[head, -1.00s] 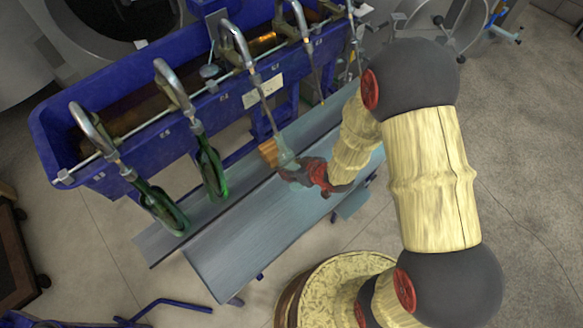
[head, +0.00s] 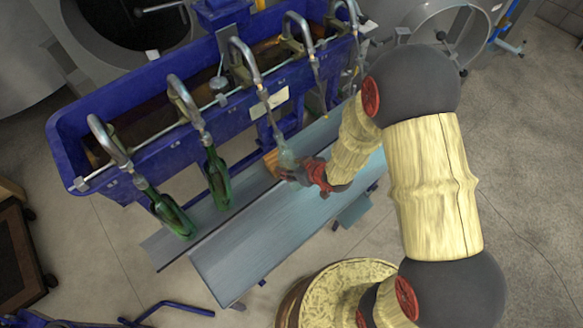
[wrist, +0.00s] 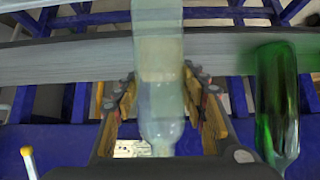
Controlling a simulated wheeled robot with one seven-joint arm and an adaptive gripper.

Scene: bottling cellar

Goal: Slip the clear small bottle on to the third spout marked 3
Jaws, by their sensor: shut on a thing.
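The clear small bottle (head: 287,160) is in my gripper (head: 293,172), over the grey bench. In the wrist view, the bottle (wrist: 159,62) stands in the middle between the yellow-brown fingers of my gripper (wrist: 158,90), its narrow neck pointing down in that picture. The third spout (head: 243,58) from the left curves over the blue trough, and its thin tube runs down towards the bottle's mouth. I cannot tell whether the tube tip is inside the neck or just in front of it. The spout's number is too small to read.
Green bottles hang on the first (head: 172,212) and second (head: 217,180) spouts; one green bottle (wrist: 277,105) is close beside the clear one in the wrist view. The blue trough (head: 130,165) lies behind. The grey bench (head: 270,238) is bare in front.

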